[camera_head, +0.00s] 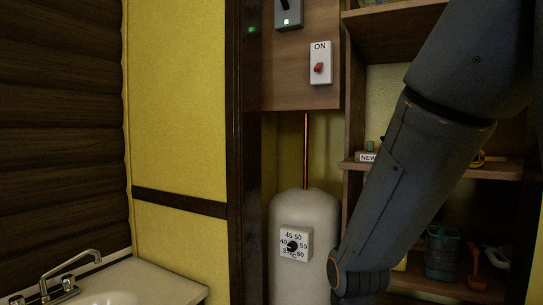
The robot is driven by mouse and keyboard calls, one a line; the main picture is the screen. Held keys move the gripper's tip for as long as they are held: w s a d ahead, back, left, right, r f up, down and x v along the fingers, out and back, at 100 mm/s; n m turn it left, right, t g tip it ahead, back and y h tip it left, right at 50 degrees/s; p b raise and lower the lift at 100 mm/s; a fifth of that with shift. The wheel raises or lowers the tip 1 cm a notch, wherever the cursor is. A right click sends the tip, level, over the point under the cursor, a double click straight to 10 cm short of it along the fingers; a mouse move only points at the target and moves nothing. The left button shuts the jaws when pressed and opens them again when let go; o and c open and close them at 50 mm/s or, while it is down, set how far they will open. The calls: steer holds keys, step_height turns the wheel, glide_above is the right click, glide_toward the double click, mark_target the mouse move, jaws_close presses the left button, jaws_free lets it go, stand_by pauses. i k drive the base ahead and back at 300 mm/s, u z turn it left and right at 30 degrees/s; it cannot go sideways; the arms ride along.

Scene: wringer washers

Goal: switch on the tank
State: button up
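The tank (307,220) is a pale, round-topped cylinder standing in the alcove below a wooden panel. A white dial plate (296,244) with a black knob and numbers from the thirties to 60 °C is on its front. A copper pipe (306,150) rises from its top. A white switch box (320,63) marked "ON" with a red toggle is on the wooden panel (290,90) above. My arm crosses the right side, and its lower end is beside the tank's right edge. My gripper is out of the picture.
Shelves (487,171) with tools and containers stand right, partly behind my arm. A white sink (140,284) with a tap (65,280) is lower left. A dark post (247,150) borders the alcove.

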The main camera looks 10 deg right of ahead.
mark_target(319, 66)
steer(key=z, duration=0.55)
steer(key=k, duration=0.65)
steer(key=z, duration=0.55)
steer(key=i, duration=0.45)
steer(key=u, duration=0.7)
steer(key=i, duration=0.85)
steer(key=u, duration=0.4)
